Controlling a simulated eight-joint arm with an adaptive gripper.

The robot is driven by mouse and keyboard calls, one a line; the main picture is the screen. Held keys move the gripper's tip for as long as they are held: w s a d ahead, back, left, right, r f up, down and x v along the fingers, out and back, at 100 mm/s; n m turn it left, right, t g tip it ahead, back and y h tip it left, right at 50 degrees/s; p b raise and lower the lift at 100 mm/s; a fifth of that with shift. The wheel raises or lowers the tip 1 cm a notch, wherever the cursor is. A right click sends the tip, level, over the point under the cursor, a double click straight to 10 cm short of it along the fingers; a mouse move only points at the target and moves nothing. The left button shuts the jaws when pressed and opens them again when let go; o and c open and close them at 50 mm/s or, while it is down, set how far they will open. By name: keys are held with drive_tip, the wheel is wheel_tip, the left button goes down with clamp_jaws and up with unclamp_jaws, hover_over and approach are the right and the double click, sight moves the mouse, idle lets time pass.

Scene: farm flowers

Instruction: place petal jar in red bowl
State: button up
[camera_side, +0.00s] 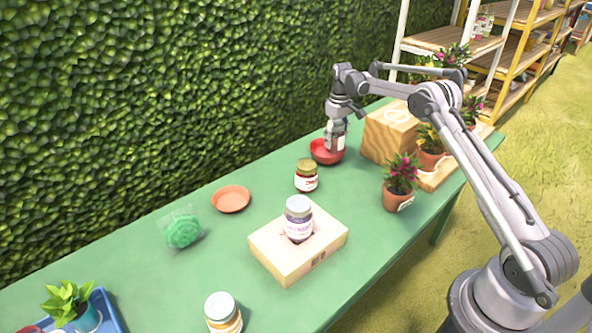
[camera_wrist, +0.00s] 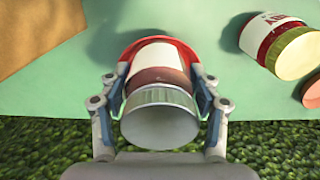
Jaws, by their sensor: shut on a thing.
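My gripper (camera_wrist: 160,112) is shut on a jar with a silvery lid, a white label and dark reddish contents; I take it for the petal jar (camera_wrist: 160,82). In the side view my gripper (camera_side: 337,126) points down with the jar (camera_side: 337,143) between its fingers. The red bowl (camera_side: 319,156) is directly under the jar, near the back of the green table. In the wrist view the bowl's red rim (camera_wrist: 150,43) shows behind the jar. The jar's lower end appears within or just above the bowl; I cannot tell if it touches the bottom.
A jar with a yellowish lid (camera_side: 306,177) stands close in front of the bowl. A wooden box (camera_side: 388,132) is at its right. Another jar (camera_side: 298,219) stands on a wooden block (camera_side: 285,262). A terracotta saucer (camera_side: 231,199) lies left. Potted flowers (camera_side: 400,181) stand right.

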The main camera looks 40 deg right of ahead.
drive_tip(key=shift+f, duration=0.25)
drive_tip(key=o, duration=1.4)
drive_tip(key=shift+c, duration=0.2)
drive_tip(key=shift+r, duration=0.15)
